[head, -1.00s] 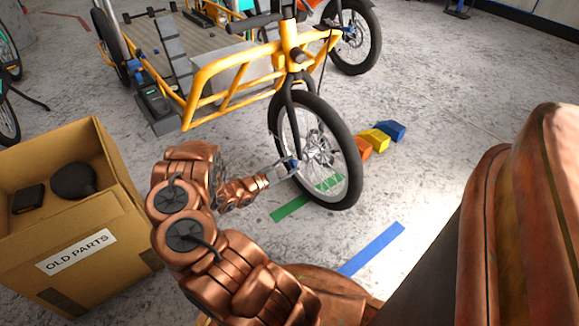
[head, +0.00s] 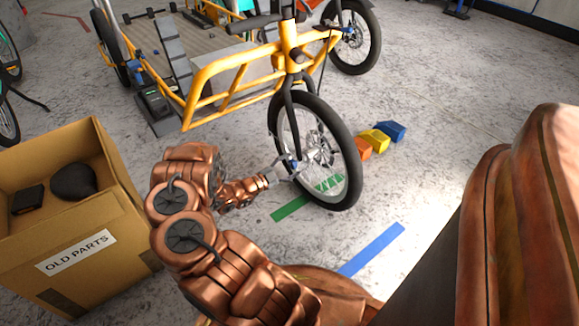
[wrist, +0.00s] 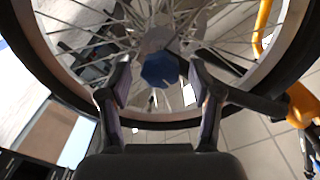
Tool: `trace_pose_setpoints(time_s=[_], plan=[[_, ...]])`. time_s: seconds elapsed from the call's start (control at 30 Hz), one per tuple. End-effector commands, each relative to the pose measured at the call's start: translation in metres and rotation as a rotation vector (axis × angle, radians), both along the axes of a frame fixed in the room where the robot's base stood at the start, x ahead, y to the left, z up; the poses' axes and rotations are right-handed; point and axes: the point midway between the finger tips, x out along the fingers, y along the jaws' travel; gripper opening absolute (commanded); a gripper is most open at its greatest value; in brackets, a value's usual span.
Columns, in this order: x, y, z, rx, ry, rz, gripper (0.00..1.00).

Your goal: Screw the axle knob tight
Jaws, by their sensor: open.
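The axle knob (wrist: 160,70) is a blue faceted knob at the hub of the front wheel (head: 330,185). In the wrist view it sits between and just beyond the fingertips of my gripper (wrist: 158,85). The fingers are spread, one on each side, and a gap shows between each finger and the knob. In the head view my gripper (head: 283,166) is at the left side of the hub, and only a bit of blue shows near its tips. The wheel stands upright in the fork of the yellow cargo bike (head: 240,75).
A cardboard box (head: 85,265) labelled OLD PARTS, with dark parts inside, stands at the left. Orange, yellow and blue blocks (head: 376,141) lie behind the wheel. Green and blue (head: 372,250) strips mark the floor.

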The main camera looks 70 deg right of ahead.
Motion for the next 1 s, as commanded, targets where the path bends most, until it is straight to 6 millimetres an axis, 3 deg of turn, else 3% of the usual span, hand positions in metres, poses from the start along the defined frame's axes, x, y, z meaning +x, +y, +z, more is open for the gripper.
trace_pose_setpoints(time_s=[0.17,0.7,1.0], plan=[[0.009,0.013,0.0,0.0,-0.001,0.003,0.64],[0.053,0.091,0.0,-0.001,0.001,0.003,0.64],[0.06,0.103,0.0,-0.001,0.0,0.001,0.64]])
